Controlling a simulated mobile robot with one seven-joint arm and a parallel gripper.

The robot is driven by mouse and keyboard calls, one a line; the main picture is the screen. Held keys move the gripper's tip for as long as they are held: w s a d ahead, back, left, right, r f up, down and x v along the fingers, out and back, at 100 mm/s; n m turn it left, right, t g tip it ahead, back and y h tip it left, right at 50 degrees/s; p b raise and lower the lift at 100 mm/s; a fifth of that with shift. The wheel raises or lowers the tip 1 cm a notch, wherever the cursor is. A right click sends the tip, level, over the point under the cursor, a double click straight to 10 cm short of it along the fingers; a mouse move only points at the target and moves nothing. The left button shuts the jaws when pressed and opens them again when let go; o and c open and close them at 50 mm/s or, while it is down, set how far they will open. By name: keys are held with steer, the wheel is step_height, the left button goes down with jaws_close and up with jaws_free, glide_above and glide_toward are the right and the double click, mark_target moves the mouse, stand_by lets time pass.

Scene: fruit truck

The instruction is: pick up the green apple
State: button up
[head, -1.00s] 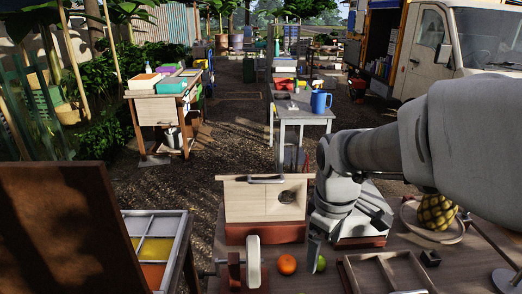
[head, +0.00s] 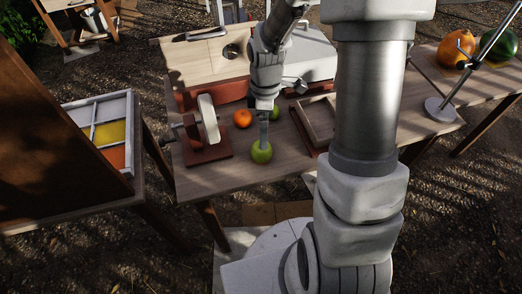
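The green apple (head: 261,153) sits on the wooden table near its front edge in the head view. My gripper (head: 263,137) points down from above, and its fingertips overlap the top of the apple in the picture. The fingers show edge-on as one narrow grey strip, so I cannot tell whether they are open or shut, or whether they touch the apple. A smaller green fruit (head: 275,113) lies just behind my gripper, partly covered by it.
An orange (head: 242,119) lies behind and left of the apple. A divided wooden tray (head: 318,120) is to the right. A wooden box (head: 205,62) stands behind. The table's front strip is clear.

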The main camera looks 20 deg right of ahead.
mark_target(259, 156)
step_height(259, 156, down, 3)
steer(key=shift+s+a+r, duration=0.1)
steer(key=f, duration=0.3)
steer(key=f+b, duration=0.1)
steer(key=f, duration=0.1)
steer(key=shift+s+a, duration=0.35)
steer(key=c, duration=1.5)
